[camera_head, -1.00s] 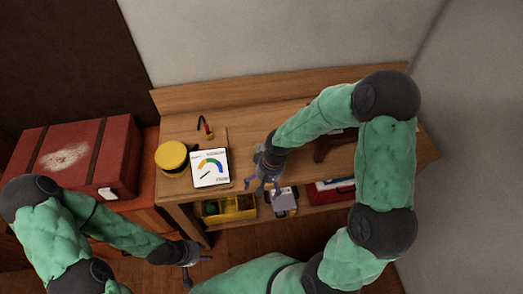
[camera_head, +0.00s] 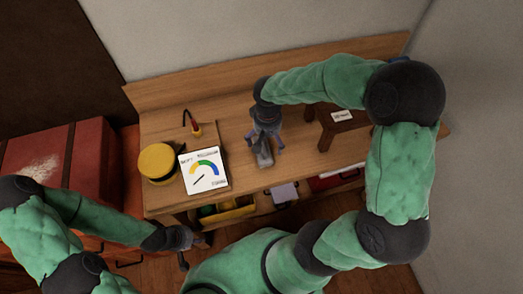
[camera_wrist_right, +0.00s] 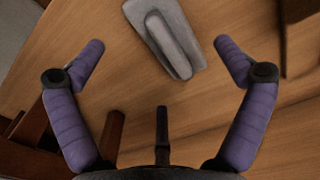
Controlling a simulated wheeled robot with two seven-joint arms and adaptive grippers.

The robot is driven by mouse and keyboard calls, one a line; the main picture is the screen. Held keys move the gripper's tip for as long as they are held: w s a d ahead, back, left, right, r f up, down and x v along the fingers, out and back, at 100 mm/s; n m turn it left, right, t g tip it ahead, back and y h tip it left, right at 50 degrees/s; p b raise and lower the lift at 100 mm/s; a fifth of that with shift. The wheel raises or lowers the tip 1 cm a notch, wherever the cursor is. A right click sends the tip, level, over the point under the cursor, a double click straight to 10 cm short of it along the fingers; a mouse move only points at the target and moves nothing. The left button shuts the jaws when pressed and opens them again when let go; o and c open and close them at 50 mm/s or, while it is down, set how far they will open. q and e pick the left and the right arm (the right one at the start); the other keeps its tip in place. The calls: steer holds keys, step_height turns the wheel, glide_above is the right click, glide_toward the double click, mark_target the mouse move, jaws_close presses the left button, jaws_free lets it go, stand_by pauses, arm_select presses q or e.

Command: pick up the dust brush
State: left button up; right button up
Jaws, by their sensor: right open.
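A grey object with a raised, rounded bar along its top, which I take to be the dust brush (camera_head: 263,153), lies on the wooden workbench (camera_head: 230,110). It shows at the top middle of the right wrist view (camera_wrist_right: 170,35), partly cut off by the frame edge. My right gripper (camera_head: 265,141) is open and empty above the bench, close to the brush. In its wrist view the purple fingers (camera_wrist_right: 160,46) stand wide apart on either side of the brush's near end. My left gripper (camera_head: 192,252) hangs low left of the bench, its fingers apart and empty.
A brown wooden stand (camera_head: 328,128) is on the right. A red chest (camera_head: 60,165) stands at left.

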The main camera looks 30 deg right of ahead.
mark_target(265, 150)
steer(key=shift+w+a+f+b, duration=0.1)
steer(key=shift+f+b, duration=0.4)
steer(key=shift+f, duration=1.2)
steer(key=shift+w+f+b, duration=0.1)
steer(key=shift+f+b, duration=0.4)
steer(key=shift+f, duration=1.2)
steer(key=shift+s+r, duration=0.1)
steer(key=c, duration=1.3)
